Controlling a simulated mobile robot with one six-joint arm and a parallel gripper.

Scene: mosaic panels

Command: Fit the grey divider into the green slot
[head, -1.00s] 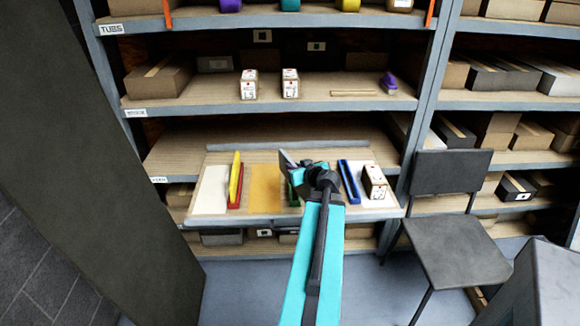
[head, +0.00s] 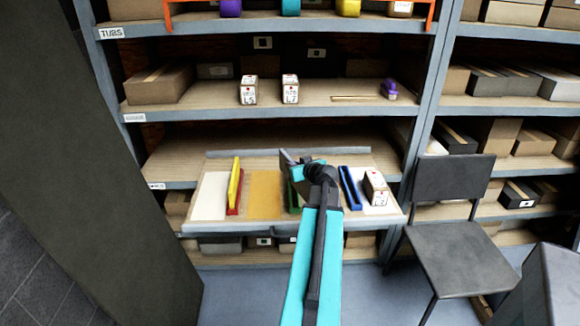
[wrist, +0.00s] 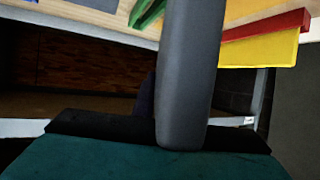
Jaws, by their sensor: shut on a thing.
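The grey divider (head: 287,161) is a thin dark plate. In the head view it stands tilted at the left of my gripper (head: 302,172), which is shut on it. The green slot (head: 294,201) is on the pull-out board, mostly hidden behind my wrist and the divider. I cannot tell whether the divider's lower edge touches the slot. In the wrist view the green slot (wrist: 148,12) shows at the top edge, left of a large dark grey upright shape that blocks the middle. I cannot tell if that shape is the divider or a finger.
The board (head: 222,220) also carries a yellow divider (head: 235,180) in a red slot (head: 233,209), a blue slot (head: 350,188) and a white box (head: 375,188). A shelf (head: 160,109) with boxes hangs above. A chair (head: 450,240) stands at the right.

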